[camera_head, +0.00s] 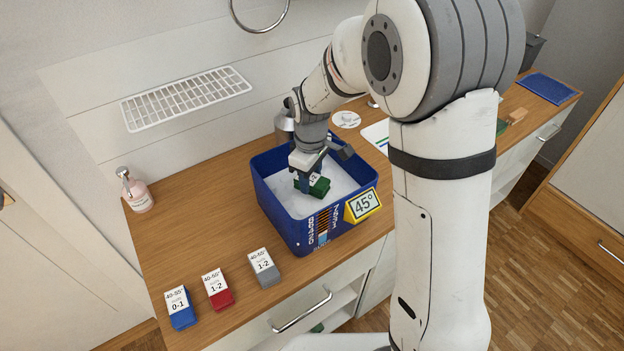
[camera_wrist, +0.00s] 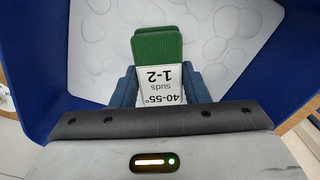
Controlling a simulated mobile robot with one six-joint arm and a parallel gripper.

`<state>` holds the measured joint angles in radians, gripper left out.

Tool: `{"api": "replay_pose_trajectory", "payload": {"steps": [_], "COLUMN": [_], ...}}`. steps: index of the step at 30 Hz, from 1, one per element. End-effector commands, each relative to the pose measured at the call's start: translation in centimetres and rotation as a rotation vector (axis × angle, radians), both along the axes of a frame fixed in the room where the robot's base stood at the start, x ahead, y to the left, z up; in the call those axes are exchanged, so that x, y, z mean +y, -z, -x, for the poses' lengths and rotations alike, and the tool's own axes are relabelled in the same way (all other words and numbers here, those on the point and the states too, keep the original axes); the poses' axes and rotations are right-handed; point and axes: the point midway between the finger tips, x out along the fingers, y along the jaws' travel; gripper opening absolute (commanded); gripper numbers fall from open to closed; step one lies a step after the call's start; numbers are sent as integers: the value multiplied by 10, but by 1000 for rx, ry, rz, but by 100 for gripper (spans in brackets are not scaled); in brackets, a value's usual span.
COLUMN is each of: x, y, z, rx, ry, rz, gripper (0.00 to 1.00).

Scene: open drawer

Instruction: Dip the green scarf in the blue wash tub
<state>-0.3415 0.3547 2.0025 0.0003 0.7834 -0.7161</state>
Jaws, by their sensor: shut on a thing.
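The blue wash tub (camera_head: 285,232) stands on the wooden counter, filled with white suds (camera_head: 340,180). A yellow-framed sign on its front corner reads 45°. My gripper (camera_head: 311,183) points down inside the tub and is shut on the folded green scarf (camera_head: 320,188). In the wrist view the scarf (camera_wrist: 158,50) sits between the two blue fingers (camera_wrist: 158,88), with a white label reading 40-55°, suds 1-2. The scarf is at or just above the suds; I cannot tell whether it touches them. The tub wall (camera_wrist: 40,70) shows at the left of the wrist view.
Blue (camera_head: 180,308), red (camera_head: 217,289) and grey (camera_head: 264,268) folded cloths with labels lie along the counter's front left. A pink soap bottle (camera_head: 136,192) stands at the back left. A white wall rack (camera_head: 187,97) hangs behind. The counter between bottle and tub is clear.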

Motion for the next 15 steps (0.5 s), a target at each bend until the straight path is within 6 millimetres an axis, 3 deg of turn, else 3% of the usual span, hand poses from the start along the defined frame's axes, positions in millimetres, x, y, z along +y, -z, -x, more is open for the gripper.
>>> {"api": "replay_pose_trajectory", "payload": {"steps": [1,15], "x": [0,0], "y": [-15,-90], "z": [0,0], "rx": [-1,-1], "ry": [0,0], "rz": [0,0], "gripper": [18,18]}}
